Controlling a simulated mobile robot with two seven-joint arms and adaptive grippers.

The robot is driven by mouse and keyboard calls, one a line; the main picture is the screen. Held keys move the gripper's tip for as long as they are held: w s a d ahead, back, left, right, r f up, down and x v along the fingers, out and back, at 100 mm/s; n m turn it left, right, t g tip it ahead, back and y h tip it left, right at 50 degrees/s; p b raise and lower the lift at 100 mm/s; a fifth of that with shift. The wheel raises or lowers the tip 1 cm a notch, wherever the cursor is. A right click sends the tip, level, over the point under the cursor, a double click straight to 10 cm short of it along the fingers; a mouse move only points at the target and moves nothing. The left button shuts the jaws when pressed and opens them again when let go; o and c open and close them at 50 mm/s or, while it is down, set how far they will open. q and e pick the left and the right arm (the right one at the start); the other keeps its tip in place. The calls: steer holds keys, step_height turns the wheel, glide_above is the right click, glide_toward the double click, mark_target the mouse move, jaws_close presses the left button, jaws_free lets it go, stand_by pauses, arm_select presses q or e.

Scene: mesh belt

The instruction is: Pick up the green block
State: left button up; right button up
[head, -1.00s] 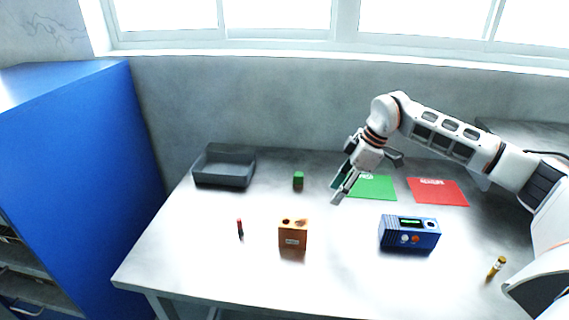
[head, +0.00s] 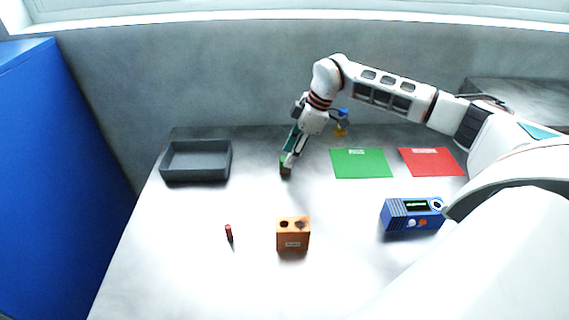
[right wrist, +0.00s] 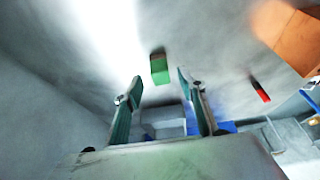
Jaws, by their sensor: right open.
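My right gripper (head: 288,164) is tilted down over that spot, left of the green mat. Its two fingers stand apart and empty in the right wrist view (right wrist: 160,83). My left gripper is in neither view.
A dark grey tray (head: 196,176) stands at the back left. A green mat (head: 362,164) and a red mat (head: 432,162) lie right.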

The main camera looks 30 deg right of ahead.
steer(key=shift+x, duration=1.85)
steer(key=shift+r, duration=0.1)
jaws_close()
steer(key=shift+r, duration=0.15)
step_height(320, 180, up, 20)
steer(key=c, duration=1)
jaws_free()
steer(key=shift+c, duration=0.4)
